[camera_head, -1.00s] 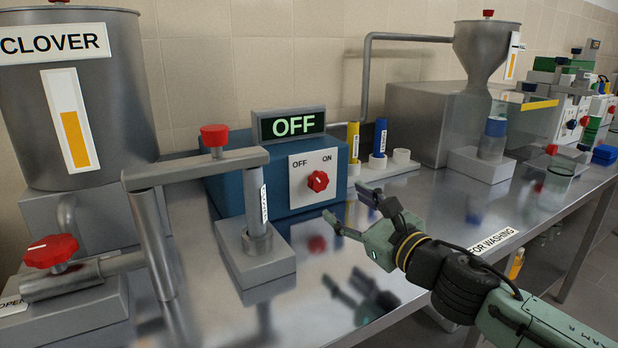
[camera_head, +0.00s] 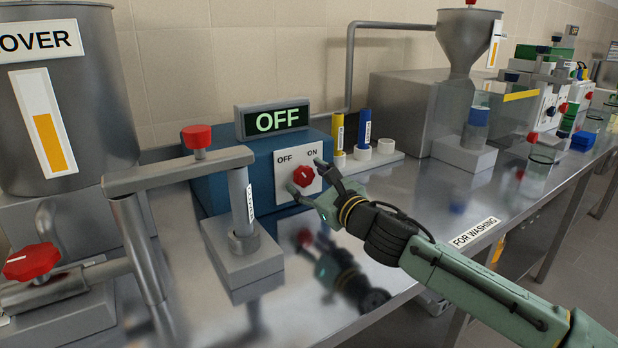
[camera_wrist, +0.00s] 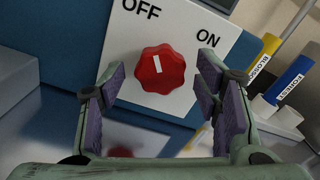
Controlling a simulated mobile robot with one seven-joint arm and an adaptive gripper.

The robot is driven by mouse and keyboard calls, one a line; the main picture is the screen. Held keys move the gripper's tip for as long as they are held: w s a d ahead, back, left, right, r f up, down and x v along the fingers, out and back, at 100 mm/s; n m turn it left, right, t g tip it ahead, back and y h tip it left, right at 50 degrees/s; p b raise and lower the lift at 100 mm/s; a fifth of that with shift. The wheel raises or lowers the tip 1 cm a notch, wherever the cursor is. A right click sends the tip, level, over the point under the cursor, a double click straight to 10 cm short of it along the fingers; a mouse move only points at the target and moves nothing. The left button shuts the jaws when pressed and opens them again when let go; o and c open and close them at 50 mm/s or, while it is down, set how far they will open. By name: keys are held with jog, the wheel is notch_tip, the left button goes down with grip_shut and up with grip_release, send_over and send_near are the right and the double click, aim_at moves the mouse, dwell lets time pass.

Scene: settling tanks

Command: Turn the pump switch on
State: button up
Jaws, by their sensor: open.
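The pump switch is a red knob (camera_head: 304,175) on a white plate (camera_head: 284,194) marked OFF and ON, on the front of a blue box (camera_head: 212,193). In the wrist view the red knob (camera_wrist: 160,73) has a white mark that points up and a little left, toward OFF. A display (camera_head: 272,120) on top of the box reads OFF. My gripper (camera_head: 308,178) is open in front of the plate. In the wrist view its fingers (camera_wrist: 160,92) stand on either side of the knob's lower part. I cannot tell whether they touch it.
A yellow tube (camera_head: 338,132) and a blue tube (camera_head: 364,130) stand to the right. A steel tank (camera_head: 85,120) is at the left.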

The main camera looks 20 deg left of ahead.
jog(key=shift+w+a, duration=0.1)
jog(key=shift+c, duration=0.2)
jog(key=c, duration=1.1)
